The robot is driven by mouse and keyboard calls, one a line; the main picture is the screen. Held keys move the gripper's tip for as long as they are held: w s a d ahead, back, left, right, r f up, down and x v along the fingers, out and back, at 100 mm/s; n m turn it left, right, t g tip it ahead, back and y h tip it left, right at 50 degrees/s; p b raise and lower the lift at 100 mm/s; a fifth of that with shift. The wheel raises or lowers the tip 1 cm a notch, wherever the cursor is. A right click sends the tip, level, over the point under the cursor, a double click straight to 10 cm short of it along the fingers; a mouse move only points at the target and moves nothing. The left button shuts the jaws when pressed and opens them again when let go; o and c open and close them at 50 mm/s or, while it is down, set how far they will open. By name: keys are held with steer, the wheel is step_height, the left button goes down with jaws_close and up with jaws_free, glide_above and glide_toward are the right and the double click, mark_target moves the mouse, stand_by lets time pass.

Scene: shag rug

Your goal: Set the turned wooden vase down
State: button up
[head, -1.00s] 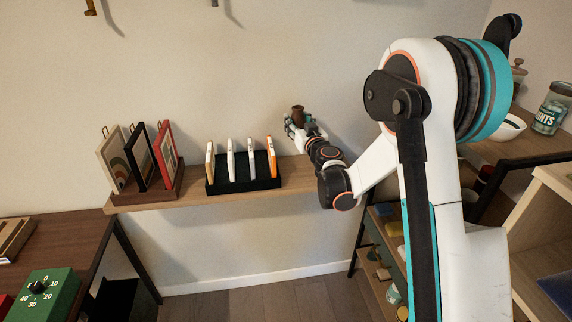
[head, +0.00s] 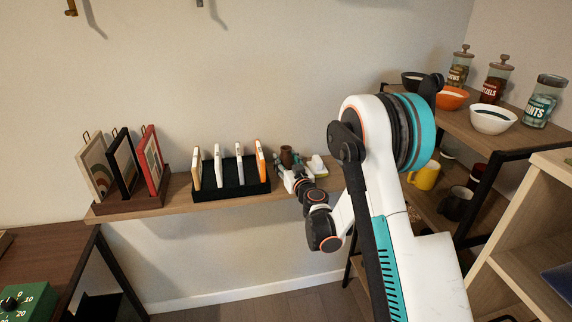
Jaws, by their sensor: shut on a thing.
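The turned wooden vase (head: 286,154) is small and brown, with its upper part showing in the head view. My gripper (head: 287,161) is shut around it, over the right part of the wall shelf (head: 180,190). The vase looks upright. Its lower part is hidden by my gripper, so I cannot tell whether its base touches the shelf.
A black rack (head: 232,182) with several white and orange slim items stands just left of my gripper. A white and yellow object (head: 317,165) lies close on the right. Picture frames (head: 125,165) stand farther left. Bowls (head: 493,119) and jars stand on the right-hand shelf.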

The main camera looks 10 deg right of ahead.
steer(key=shift+r, duration=0.1)
steer(key=o, duration=1.2)
